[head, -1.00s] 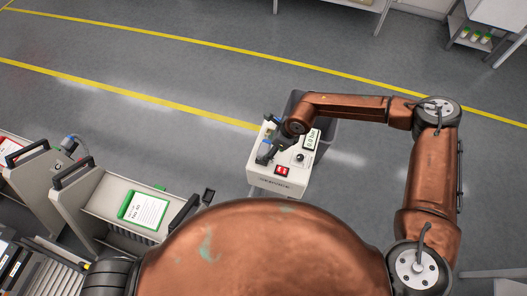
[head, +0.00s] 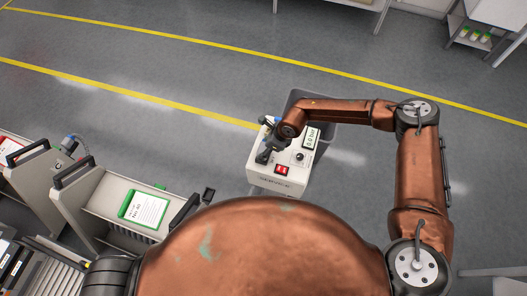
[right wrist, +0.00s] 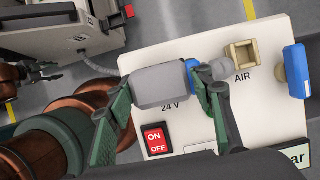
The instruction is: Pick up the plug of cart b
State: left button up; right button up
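A grey plug (right wrist: 162,86) with a blue part at its right end lies over the white box (right wrist: 200,140), beside the "24 V" label. My right gripper (right wrist: 162,92) has its green fingers on either side of this plug; whether they press on it is unclear. In the head view, my right gripper (head: 265,150) is over the left side of the box. A copper arm with a small dark gripper (right wrist: 48,74), seemingly my left, shows at the left of the wrist view; its fingers are too small to judge. I cannot read which cart is b.
The box carries a red switch (right wrist: 157,139), a beige "AIR" socket (right wrist: 241,55) and a blue-handled part (right wrist: 297,71). A trolley (head: 98,197) with a green-framed card (head: 145,209) stands left.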

jog(key=c, duration=1.2)
jog(key=shift+o, duration=0.2)
jog(key=shift+r, duration=0.1)
jog(key=shift+w+r, duration=0.1)
jog(key=shift+r, duration=0.1)
notch_tip(320, 180, up, 3)
jog(key=shift+d+r+b, duration=0.1)
jog(key=shift+b, duration=0.2)
jog(key=s+d+r, duration=0.8)
jog(key=s+r, duration=0.3)
jog(key=r, duration=0.1)
jog(key=shift+s+r, duration=0.15)
jog(key=shift+s, duration=0.05)
